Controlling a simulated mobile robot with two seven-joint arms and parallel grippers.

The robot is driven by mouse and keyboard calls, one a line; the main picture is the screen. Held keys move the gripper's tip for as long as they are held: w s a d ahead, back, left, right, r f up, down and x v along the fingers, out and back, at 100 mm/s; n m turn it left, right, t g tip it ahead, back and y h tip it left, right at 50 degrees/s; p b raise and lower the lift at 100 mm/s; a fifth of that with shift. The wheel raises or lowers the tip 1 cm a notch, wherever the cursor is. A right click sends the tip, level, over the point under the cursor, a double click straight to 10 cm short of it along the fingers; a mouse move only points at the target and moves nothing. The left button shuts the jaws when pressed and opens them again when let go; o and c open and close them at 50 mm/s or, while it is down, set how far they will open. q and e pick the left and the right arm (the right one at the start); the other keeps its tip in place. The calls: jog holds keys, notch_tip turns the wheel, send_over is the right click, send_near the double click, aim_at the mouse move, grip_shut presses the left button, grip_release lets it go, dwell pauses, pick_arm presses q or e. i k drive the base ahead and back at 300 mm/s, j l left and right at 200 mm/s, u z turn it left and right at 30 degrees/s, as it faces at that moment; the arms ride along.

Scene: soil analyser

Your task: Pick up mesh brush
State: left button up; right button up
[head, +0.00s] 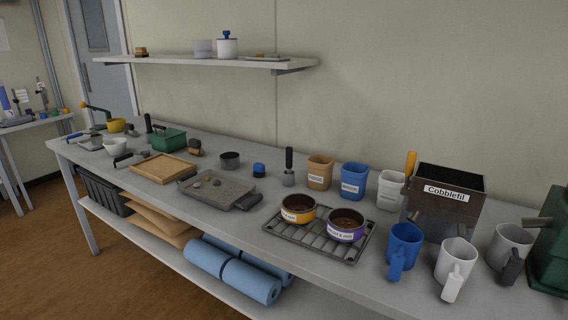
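I cannot tell for certain which object is the mesh brush. A small brown and dark block (195,147), brush-like in shape, sits on the bench behind the wooden frame (163,167). A similar small brown block (141,52) lies at the left end of the wall shelf. An upright tool with a black handle and grey lower end (288,168) stands mid-bench; its head is too small to make out. Neither of my grippers shows in the head view.
The long grey bench (330,268) is crowded. A wire rack (299,238) holds two sieves or pans. Blue and white mugs, a dark box labelled Cobblefil (444,190) and a green machine (552,245) fill the right. Blue rolls (232,272) lie on the lower shelf.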

aim_at(289, 150)
jog(key=i+j, duration=0.15)
jog(key=j, duration=0.2)
jog(key=i+j+z, duration=0.1)
jog(key=j, duration=0.3)
jog(key=i+j+z, duration=0.1)
jog(key=i+j, duration=0.25)
jog(key=j, duration=0.4)
jog(key=i+j+z, duration=0.1)
jog(key=j, duration=0.3)
jog(key=i+j, duration=0.2)
jog(key=j, duration=0.2)
jog(key=z, duration=0.05)
